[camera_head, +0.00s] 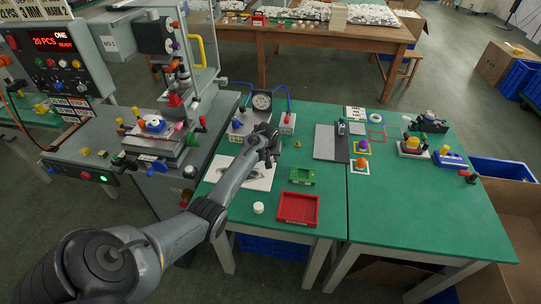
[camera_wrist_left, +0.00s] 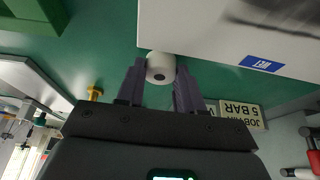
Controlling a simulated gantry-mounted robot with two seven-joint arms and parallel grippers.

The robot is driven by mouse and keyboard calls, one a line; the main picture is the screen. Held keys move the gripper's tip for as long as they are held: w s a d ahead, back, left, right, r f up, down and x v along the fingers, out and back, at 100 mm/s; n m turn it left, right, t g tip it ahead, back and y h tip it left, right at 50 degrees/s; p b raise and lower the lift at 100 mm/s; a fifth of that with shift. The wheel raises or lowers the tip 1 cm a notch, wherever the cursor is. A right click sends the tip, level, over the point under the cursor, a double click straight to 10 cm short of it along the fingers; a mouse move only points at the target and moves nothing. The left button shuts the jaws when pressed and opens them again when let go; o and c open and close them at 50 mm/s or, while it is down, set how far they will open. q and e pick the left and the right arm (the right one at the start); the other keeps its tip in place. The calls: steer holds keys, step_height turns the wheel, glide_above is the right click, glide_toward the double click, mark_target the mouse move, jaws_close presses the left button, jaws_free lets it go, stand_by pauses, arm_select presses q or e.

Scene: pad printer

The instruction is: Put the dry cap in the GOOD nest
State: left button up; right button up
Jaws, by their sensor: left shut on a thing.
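In the head view my left gripper (camera_head: 270,160) hangs over the white sheet at the back left of the green table. My right gripper is not in view.
A red tray (camera_head: 298,209) and another white round piece (camera_head: 258,208) lie at the table's front. A gauge unit (camera_head: 262,101) with blue hoses stands behind the gripper. The pad printer (camera_head: 160,125) is to the left. A small yellow piece (camera_head: 297,144) stands behind the green tray.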

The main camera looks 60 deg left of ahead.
arm_select(q)
steer(key=o, duration=1)
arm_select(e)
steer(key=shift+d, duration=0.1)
